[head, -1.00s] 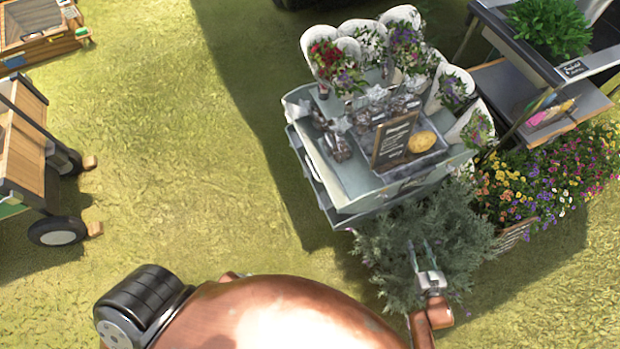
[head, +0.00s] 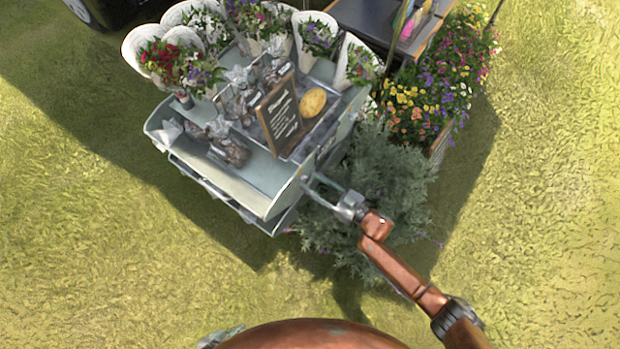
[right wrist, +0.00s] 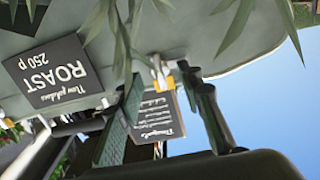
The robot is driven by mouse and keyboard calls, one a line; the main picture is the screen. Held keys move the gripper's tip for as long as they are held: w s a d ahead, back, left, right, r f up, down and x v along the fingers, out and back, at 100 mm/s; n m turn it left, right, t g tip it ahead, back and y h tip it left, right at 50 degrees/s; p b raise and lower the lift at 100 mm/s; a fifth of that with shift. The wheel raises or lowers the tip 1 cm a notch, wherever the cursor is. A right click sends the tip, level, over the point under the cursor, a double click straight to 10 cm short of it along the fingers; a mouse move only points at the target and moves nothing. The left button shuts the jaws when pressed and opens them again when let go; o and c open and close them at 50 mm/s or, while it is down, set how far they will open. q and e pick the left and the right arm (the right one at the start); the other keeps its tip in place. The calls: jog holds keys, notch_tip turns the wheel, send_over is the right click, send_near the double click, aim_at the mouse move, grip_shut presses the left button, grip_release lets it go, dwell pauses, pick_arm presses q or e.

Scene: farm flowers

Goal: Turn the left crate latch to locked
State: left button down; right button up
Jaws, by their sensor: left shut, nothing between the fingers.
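I cannot make out a crate latch in the views now. My right gripper (head: 325,190) reaches in from the lower right. Its fingers are open and empty beside the near right corner of the grey-green flower cart (head: 225,190). In the right wrist view the two dark fingers (right wrist: 165,118) stand apart, with a small dark sign (right wrist: 157,118) visible beyond the gap. Only a small grey part of my left gripper (head: 220,337) shows at the bottom edge of the head view, shut and far from the cart.
The cart carries wrapped bouquets (head: 150,60), bags and a chalkboard (head: 281,115). A leafy grey-green bush (head: 385,185) stands below my right gripper. A bright flower bed (head: 430,95) lies behind it. Open grass (head: 90,230) is on both sides. A "ROAST" sign (right wrist: 55,70) shows upside down.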

jog(key=shift+w+a, duration=0.35)
jog(key=shift+a, duration=0.2)
grip_shut()
